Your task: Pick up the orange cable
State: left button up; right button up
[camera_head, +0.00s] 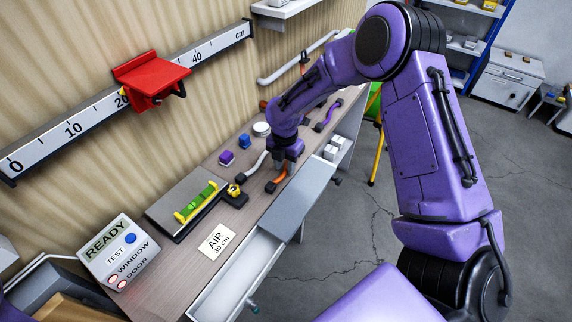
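The orange cable (280,176) lies on the wooden bench top, a short piece with a dark end toward the front edge. My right gripper (286,163) points down over its far end, very close to it or touching. The gripper body hides that end of the cable and the fingers. I cannot tell whether the fingers are open or shut on it. My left gripper is not in view.
A grey-white cable (255,166) lies just left of the orange one, and a purple cable (328,115) lies farther back. An open drawer (238,275) juts out in front. A red bracket (150,78) sits on the wall ruler.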

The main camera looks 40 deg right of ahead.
grip_shut()
jog(key=shift+r, duration=0.1)
